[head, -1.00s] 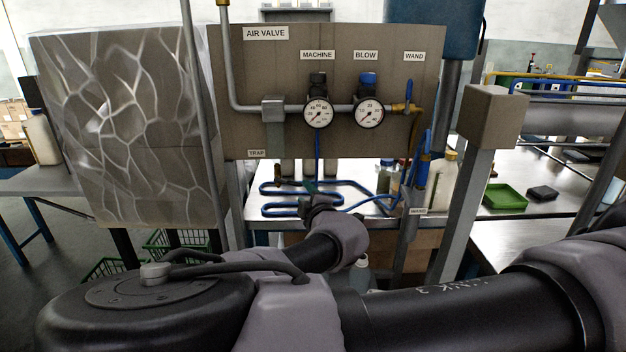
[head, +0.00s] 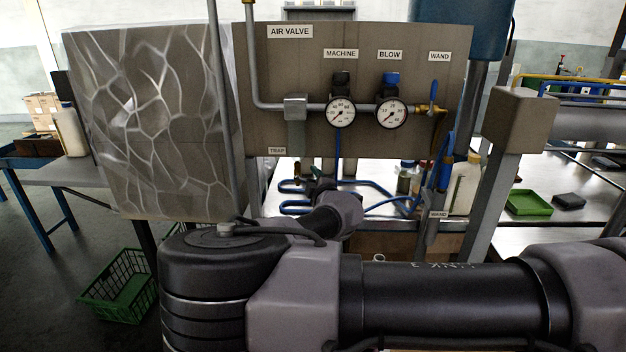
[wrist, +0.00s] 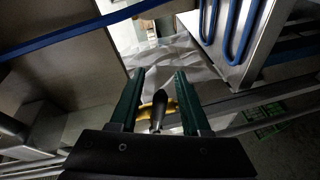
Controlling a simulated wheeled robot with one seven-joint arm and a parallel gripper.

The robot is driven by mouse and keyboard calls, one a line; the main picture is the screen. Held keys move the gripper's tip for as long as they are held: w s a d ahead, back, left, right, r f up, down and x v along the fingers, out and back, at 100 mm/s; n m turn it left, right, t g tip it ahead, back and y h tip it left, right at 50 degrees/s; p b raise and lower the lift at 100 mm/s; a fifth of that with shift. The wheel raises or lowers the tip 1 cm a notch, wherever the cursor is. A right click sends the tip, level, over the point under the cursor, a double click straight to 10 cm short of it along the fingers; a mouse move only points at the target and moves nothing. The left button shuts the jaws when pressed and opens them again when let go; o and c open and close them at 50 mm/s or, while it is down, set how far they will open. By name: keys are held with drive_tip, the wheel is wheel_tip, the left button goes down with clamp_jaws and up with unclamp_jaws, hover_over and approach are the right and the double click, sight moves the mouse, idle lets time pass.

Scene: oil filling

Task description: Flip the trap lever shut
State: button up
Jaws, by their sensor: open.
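The trap lever (wrist: 158,112) shows in the wrist view as a dark handle beside a yellow brass part (wrist: 148,108). It lies between the two green fingers of my gripper (wrist: 159,76), nearer their base than their tips. The fingers are open, with a gap on both sides of the lever; I see no clear contact. In the head view my gripper (head: 318,184) is small and dark, below the panel and right of the TRAP label (head: 277,151). The lever cannot be made out clearly there, and my arm covers much of the area below.
The air valve panel (head: 300,75) carries two gauges, with a blue hose (head: 365,183) looping below it. A grey post (head: 490,180) stands right of the panel. A green basket (head: 120,290) sits on the floor.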

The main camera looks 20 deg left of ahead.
clamp_jaws()
drive_tip(key=shift+d+r+n+h, duration=0.15)
drive_tip(key=shift+r+n+h, duration=0.4)
drive_tip(key=shift+n, duration=0.75)
drive_tip(key=shift+r, duration=0.1)
unclamp_jaws()
drive_tip(key=v, duration=1)
drive_tip(key=shift+s+d+r, duration=0.2)
drive_tip(key=shift+s+d, duration=0.1)
